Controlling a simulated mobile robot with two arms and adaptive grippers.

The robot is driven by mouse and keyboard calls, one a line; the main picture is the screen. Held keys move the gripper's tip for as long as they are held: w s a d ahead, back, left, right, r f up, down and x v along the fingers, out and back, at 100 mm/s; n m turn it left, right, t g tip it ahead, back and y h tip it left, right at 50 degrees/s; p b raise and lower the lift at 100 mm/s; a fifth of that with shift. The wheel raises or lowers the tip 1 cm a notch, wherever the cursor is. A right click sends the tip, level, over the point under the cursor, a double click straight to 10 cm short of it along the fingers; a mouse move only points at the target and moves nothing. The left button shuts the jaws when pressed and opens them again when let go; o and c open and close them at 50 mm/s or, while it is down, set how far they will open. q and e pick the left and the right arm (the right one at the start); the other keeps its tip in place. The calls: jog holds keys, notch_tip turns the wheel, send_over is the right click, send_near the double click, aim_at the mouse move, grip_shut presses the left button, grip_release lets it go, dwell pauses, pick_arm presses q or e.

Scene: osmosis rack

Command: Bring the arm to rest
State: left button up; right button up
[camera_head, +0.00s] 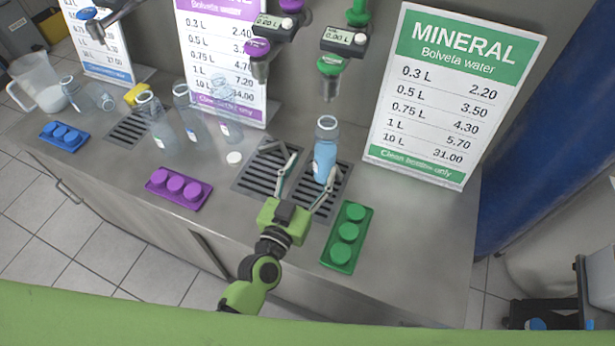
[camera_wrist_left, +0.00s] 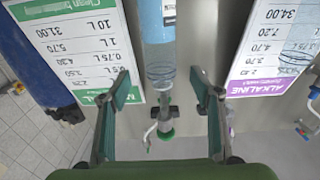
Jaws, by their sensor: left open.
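My left gripper (camera_head: 311,172) is green with thin fingers spread open over the drip grates, and it holds nothing. A bottle with blue contents (camera_head: 325,158) stands upright on the right-hand grate (camera_head: 343,178), under the green-marked tap (camera_head: 332,64). The bottle is close to the fingertips, near the right finger; I cannot tell whether they touch. In the left wrist view the open fingers (camera_wrist_left: 162,88) flank the line of the bottle (camera_wrist_left: 158,42), with a gap on each side. My right gripper is out of view.
A green button panel (camera_head: 347,238) lies right of the gripper, a purple one (camera_head: 179,188) left. Several clear bottles (camera_head: 187,112) and a jug (camera_head: 38,85) stand further left. A white cap (camera_head: 234,158) lies on the counter. The mineral price board (camera_head: 455,95) stands behind right.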

pick_arm(q)
jog(key=shift+v, duration=1.05)
jog(key=shift+d, duration=0.1)
